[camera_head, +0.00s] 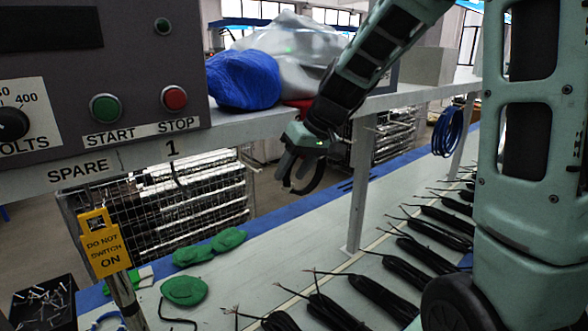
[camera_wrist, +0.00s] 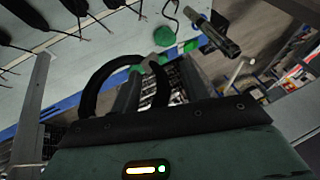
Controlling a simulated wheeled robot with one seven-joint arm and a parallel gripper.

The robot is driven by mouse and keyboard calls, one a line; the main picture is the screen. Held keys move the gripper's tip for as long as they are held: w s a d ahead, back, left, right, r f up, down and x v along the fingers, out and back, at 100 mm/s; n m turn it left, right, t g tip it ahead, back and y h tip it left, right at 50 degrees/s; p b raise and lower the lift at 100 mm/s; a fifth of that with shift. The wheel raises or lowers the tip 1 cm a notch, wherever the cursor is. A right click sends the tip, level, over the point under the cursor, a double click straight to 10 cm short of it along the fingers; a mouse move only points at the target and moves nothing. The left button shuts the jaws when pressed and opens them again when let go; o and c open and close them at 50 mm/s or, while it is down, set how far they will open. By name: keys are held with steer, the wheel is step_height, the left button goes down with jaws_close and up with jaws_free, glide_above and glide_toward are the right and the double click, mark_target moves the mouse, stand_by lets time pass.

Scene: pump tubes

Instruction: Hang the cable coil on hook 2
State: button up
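A black cable coil (camera_head: 313,182) hangs as an open ring at my gripper (camera_head: 297,160), in the air below the shelf edge. In the wrist view the coil (camera_wrist: 90,98) passes between the fingers of my gripper (camera_wrist: 158,88), with a small grey band at its top. My gripper appears shut on it. A dark hook (camera_head: 178,172) hangs under the shelf label "1". No label "2" or hook 2 can be made out; part of the shelf edge lies behind my arm. A blue coil (camera_head: 447,131) hangs farther right below the shelf.
A yellow "DO NOT SWITCH ON" tag (camera_head: 104,243) hangs beneath the "SPARE" label. A grey shelf post (camera_head: 359,185) stands right of my gripper. Several black cable bundles (camera_head: 387,297) and green pieces (camera_head: 184,290) lie on the bench below. A wire basket (camera_head: 160,205) stands behind.

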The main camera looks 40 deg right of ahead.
steer(key=shift+d, duration=0.1)
steer(key=b+v, duration=0.4)
steer(key=v, duration=1.3)
steer(key=shift+r, duration=0.2)
steer(key=s+a+f+n+g+b, duration=0.2)
steer(key=a+f+n+g+b, duration=0.15)
steer(key=a+f, duration=1.35)
steer(key=s+a+f+n+h+b, duration=0.1)
steer(key=s+a+f+n+b, duration=0.1)
steer(key=s+a+f, duration=0.3)
steer(key=s+a+f+n+g+h+b, duration=0.1)
steer(key=s+a+f+n+b, duration=0.1)
steer(key=s+a+f, duration=0.4)
steer(key=s+f, duration=0.5)
steer(key=f, duration=0.1)
steer(key=shift+s+f+n+h, duration=0.15)
steer(key=shift+s+n+h, duration=0.05)
steer(key=shift+n+h, duration=0.15)
